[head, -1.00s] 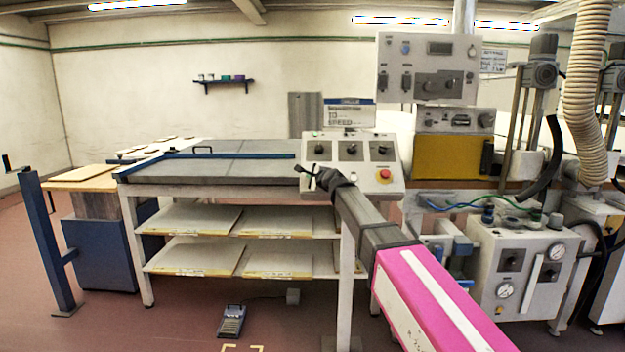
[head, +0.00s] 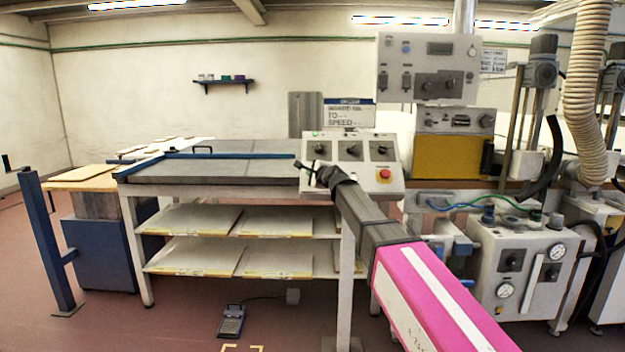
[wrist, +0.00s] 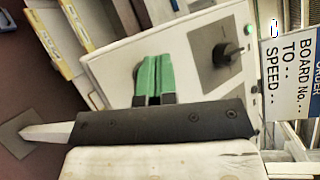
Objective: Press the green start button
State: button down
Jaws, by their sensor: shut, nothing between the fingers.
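The white sloped control panel (head: 345,180) carries three black knobs on grey plates and a red mushroom button (head: 384,174) at lower right. My gripper (head: 308,166) is at the panel's lower left. In the wrist view my gripper (wrist: 154,75) shows two green-faced fingers shut together, with nothing between them, in front of the panel (wrist: 115,65). A dark round edge shows just beside the fingertips; the fingers hide most of it. I cannot make out the green start button or tell whether the fingers touch it. One knob (wrist: 226,50) is clear to the right.
An order sign (head: 349,113) stands behind the panel. A grey-topped table (head: 225,170) with shelves of boards is to the left. A grey control box (head: 427,70) is above a yellow unit (head: 455,157) at right. A foot pedal (head: 231,320) lies on the floor.

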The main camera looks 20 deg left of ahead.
jog(key=s+r, duration=0.3)
jog(key=shift+d, duration=0.35)
dwell(0.3)
jog(key=s+d+f+n+g+h, duration=0.2)
jog(key=d+f+n+g+h, duration=0.1)
jog(key=d+f, duration=1)
jog(key=s+d+f+n+g+h, duration=0.2)
jog(key=d+f+n+h, duration=0.15)
jog(key=d+f, duration=0.95)
jog(key=s+d+f+n+g+h, duration=0.4)
jog(key=s+d+f+n+g, duration=0.2)
jog(key=s+d+f, duration=1.4)
jog(key=shift+s+d+f+g+h, duration=0.35)
jog(key=shift+d+f+g, duration=0.35)
jog(key=shift+d+f, duration=0.2)
jog(key=shift+n, duration=0.25)
